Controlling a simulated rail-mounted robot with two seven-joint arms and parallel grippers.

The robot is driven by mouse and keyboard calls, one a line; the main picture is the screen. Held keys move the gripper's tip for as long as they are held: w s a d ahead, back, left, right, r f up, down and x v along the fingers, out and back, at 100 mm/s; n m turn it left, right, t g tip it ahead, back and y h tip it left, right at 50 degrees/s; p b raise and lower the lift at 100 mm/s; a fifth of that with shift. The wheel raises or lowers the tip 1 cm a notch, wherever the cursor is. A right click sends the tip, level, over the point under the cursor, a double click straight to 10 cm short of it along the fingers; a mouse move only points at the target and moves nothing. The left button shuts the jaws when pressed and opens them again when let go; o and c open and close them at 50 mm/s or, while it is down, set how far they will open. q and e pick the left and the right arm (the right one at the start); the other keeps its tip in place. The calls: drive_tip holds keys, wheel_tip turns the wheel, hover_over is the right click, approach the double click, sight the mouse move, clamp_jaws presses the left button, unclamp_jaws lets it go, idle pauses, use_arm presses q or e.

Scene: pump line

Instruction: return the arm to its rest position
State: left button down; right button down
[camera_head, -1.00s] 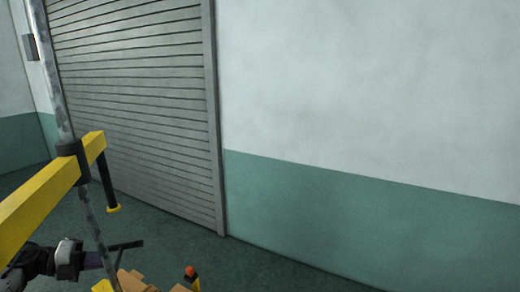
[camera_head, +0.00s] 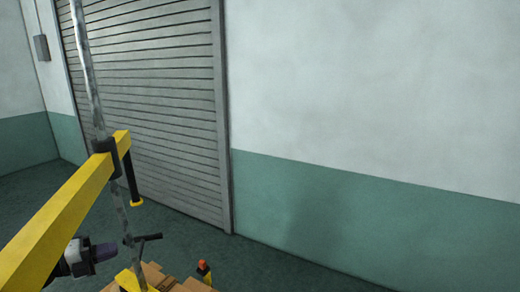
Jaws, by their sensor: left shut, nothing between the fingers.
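My left gripper (camera_head: 106,252) shows at the lower left, a dark purple-grey end on a pale wrist, partly behind a yellow beam. It is shut and holds nothing. Most of my left arm is hidden behind the beam or out of the frame. My right gripper is not in view.
The yellow beam (camera_head: 62,215) crosses the lower left and meets the pole at a black collar. A brown box (camera_head: 155,277) and an orange-topped post (camera_head: 203,271) stand below. A grey shutter door (camera_head: 150,110) and a green-white wall (camera_head: 380,215) stand behind. Floor at right is clear.

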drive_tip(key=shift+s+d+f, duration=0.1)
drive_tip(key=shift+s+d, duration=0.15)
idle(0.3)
